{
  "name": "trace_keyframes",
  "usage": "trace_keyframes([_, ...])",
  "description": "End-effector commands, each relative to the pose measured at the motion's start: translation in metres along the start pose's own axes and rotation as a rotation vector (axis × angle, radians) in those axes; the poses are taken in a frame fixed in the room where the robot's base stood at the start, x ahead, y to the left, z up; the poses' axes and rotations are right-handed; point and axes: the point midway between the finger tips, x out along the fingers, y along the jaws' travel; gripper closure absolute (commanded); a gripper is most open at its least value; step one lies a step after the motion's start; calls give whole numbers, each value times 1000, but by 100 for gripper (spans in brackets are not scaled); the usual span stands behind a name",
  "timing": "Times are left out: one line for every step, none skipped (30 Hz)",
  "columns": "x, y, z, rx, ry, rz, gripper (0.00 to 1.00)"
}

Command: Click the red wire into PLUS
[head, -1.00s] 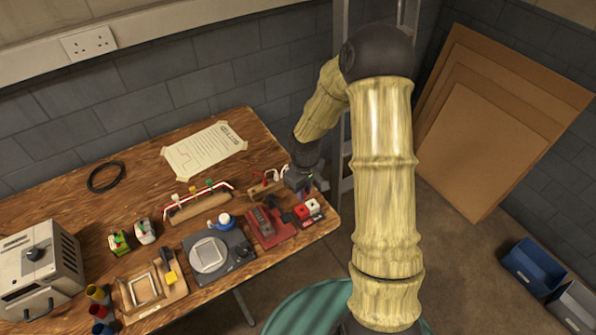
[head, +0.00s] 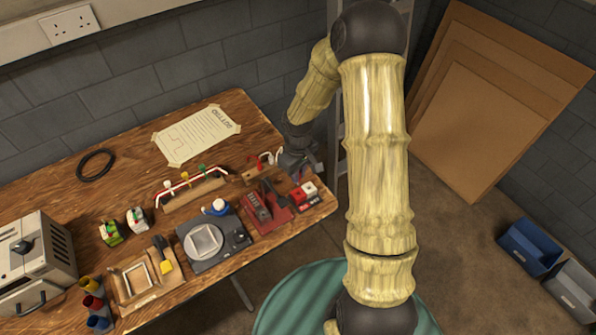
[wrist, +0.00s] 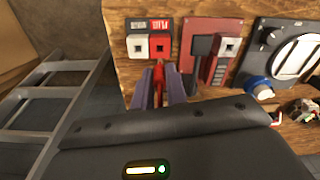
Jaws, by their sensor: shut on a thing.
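The red terminal block (wrist: 160,45) stands beside a white one (wrist: 137,46) near the table edge in the wrist view. Both also show in the head view, red (head: 296,194) and white (head: 309,187). Labels lie behind them; the red label (wrist: 160,24) is behind the red block, its print too small to read surely. My gripper (wrist: 159,88) is shut on the red wire (wrist: 159,72), whose end points at the red block's near face. I cannot tell whether it is inside. In the head view my gripper (head: 297,165) is just beyond the blocks.
A red device with a dark lever (wrist: 203,60) stands close beside the blocks. A grey plate device (head: 213,241) is further left. A wooden wire rack (head: 192,192) and a small wooden holder (head: 257,172) stand behind. A ladder (wrist: 50,105) is beside the table.

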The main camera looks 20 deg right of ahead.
Motion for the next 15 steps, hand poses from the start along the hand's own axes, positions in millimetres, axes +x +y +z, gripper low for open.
trace_keyframes([10,0,0,0,0,0,100])
trace_keyframes([13,0,0,0,0,0,100])
trace_keyframes([17,0,0,0,0,0,100])
trace_keyframes([20,0,0,0,0,0,100])
trace_keyframes([23,0,0,0,0,0,100])
trace_keyframes([27,0,0,-1,0,0,100])
trace_keyframes([29,0,0,-1,0,0,100])
trace_keyframes([32,0,0,-1,0,0,100])
trace_keyframes([34,0,0,-2,-1,0,100])
trace_keyframes([35,0,0,-2,-1,0,100])
trace_keyframes([37,0,0,-1,0,0,100])
trace_keyframes([39,0,0,-1,0,0,100])
trace_keyframes([40,0,0,0,0,0,100])
trace_keyframes([40,0,0,0,0,0,100])
trace_keyframes([41,0,0,1,0,0,100])
